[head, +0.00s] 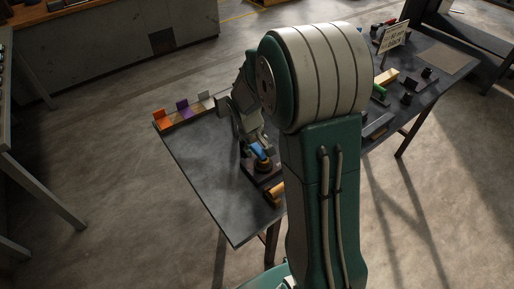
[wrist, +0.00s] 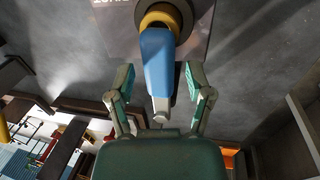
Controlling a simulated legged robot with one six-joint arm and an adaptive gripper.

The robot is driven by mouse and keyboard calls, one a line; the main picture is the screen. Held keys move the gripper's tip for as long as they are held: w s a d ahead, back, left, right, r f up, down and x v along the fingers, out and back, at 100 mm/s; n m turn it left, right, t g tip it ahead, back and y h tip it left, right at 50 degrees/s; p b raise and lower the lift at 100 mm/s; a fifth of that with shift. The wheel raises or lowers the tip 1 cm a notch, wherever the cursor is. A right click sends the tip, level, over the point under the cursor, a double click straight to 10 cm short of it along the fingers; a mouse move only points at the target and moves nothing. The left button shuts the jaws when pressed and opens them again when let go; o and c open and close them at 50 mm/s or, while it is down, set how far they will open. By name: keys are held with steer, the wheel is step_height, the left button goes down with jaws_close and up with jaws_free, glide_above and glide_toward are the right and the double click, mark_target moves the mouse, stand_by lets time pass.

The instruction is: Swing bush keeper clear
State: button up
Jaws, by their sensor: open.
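The keeper appears to be the blue bar (wrist: 157,60), which runs from a brass-coloured bush ring (wrist: 162,18) down between my fingers in the wrist view. A pale rounded tip shows at its near end. My gripper (wrist: 158,78) is open, with one finger on each side of the blue bar and a visible gap on both sides. In the head view the blue bar (head: 259,152) lies under my gripper (head: 256,141), above a dark base on the table. My arm hides part of that area.
The dark table (head: 205,165) holds orange (head: 161,122), purple (head: 183,107) and white blocks along its far left edge. A brass-coloured piece (head: 275,193) lies by the front edge. Several small parts and a sign (head: 394,37) stand at the right. The table's left middle is clear.

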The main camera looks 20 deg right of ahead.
steer(key=shift+d+f, duration=0.1)
steer(key=shift+f, duration=0.25)
jaws_close()
